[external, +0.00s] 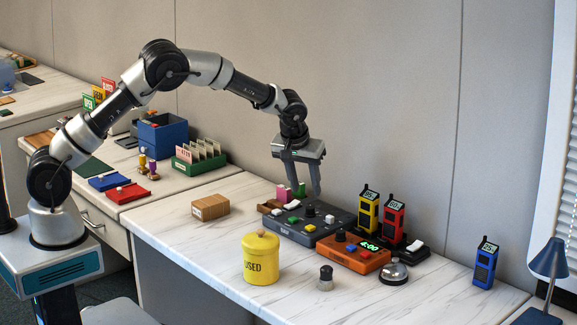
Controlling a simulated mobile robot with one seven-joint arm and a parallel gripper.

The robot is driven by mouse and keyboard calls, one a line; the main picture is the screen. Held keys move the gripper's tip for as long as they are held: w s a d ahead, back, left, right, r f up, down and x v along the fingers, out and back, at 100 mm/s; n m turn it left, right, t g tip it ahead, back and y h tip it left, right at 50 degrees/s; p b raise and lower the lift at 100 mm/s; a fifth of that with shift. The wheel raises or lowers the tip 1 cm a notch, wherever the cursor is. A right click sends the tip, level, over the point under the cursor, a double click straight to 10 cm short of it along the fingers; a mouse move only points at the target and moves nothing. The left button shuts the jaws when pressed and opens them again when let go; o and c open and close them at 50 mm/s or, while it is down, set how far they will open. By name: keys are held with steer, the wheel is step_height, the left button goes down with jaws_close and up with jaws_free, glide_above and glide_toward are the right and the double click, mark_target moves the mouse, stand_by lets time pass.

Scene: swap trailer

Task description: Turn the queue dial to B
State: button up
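My gripper (304,191) points down with its two fingers apart and nothing visible between them. It appears above or just behind the dark grey control box (297,236). That box carries a black knob (310,211) and several small coloured and white buttons. Which knob is the queue dial I cannot tell. No letter B or dial setting is readable.
Yellow (367,213) and red (393,219) handsets stand behind the orange box. A bell (394,272), a small stamp (325,279) and a yellow lidded canister (260,260) stand in front. A wooden block (210,207) lies left. The table's front left is clear.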

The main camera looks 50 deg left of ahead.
mark_target(309, 207)
steer(key=x, duration=0.7)
steer(key=shift+w+f, duration=0.15)
jaws_close()
steer(key=shift+m+b, duration=0.4)
steer(key=m, duration=0.1)
steer(key=m+h, duration=0.1)
steer(key=m, duration=0.1)
steer(key=m+h, duration=0.1)
steer(key=shift+a, duration=0.25)
steer(key=shift+f+m+h, duration=0.1)
steer(key=shift+m+h, duration=0.6)
steer(key=shift+m, duration=1.3)
